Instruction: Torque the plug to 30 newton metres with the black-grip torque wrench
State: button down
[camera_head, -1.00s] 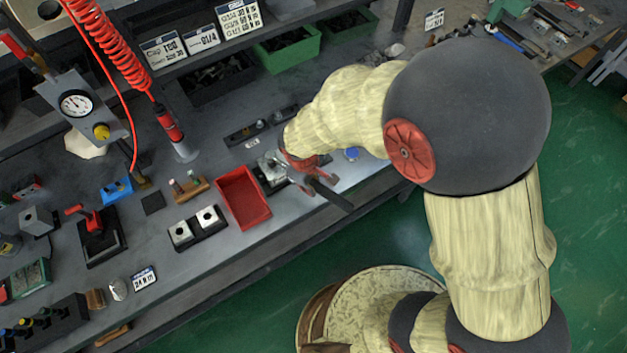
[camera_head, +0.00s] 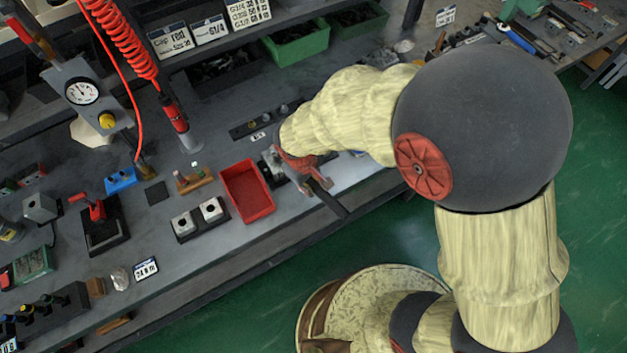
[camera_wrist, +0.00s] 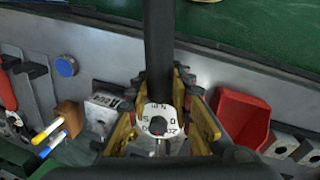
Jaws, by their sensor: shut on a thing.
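The black-grip torque wrench (camera_head: 332,204) sticks out past the bench's front edge from my gripper (camera_head: 312,178). In the wrist view its dark bar (camera_wrist: 159,45) runs down the middle between the yellow fingers of my gripper (camera_wrist: 162,95), which are shut on it. A white numbered face (camera_wrist: 158,120) shows below the bar, between the fingers; I cannot tell which part it belongs to. A metal block (camera_head: 271,163) sits at the bench just left of my gripper, partly hidden by it. The plug is not visible.
A red bin (camera_head: 247,191) stands close to the left of the gripper, also in the wrist view (camera_wrist: 243,117). Two silver blocks (camera_head: 199,219) stand beyond it. A metal block (camera_wrist: 102,110) and blue knob (camera_wrist: 66,66) lie left in the wrist view. Green floor is free in front.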

jog(key=shift+s+a+m, duration=0.45)
jog(key=shift+a+m, duration=0.05)
jog(key=shift+a, duration=0.05)
jog(key=shift+s+a, duration=0.1)
jog(key=shift+a, duration=0.05)
jog(key=shift+s+a+m+b, duration=0.6)
jog(key=shift+a+m, duration=0.25)
jog(key=shift+m, duration=0.15)
jog(key=shift+a, duration=0.1)
jog(key=shift+s+a+m, duration=0.25)
jog(key=shift+a+m, duration=0.2)
jog(key=shift+a, duration=0.1)
jog(key=shift+s+a+m, duration=0.25)
jog(key=shift+a+m, duration=0.2)
jog(key=shift+a, duration=0.05)
jog(key=shift+r, duration=0.1)
jog(key=shift+w+d+n, duration=0.3)
jog(key=shift+d+n, duration=0.2)
jog(key=shift+d, duration=0.05)
jog(key=shift+w+d+n, duration=0.25)
jog(key=shift+d+n, duration=0.25)
jog(key=shift+d, duration=0.05)
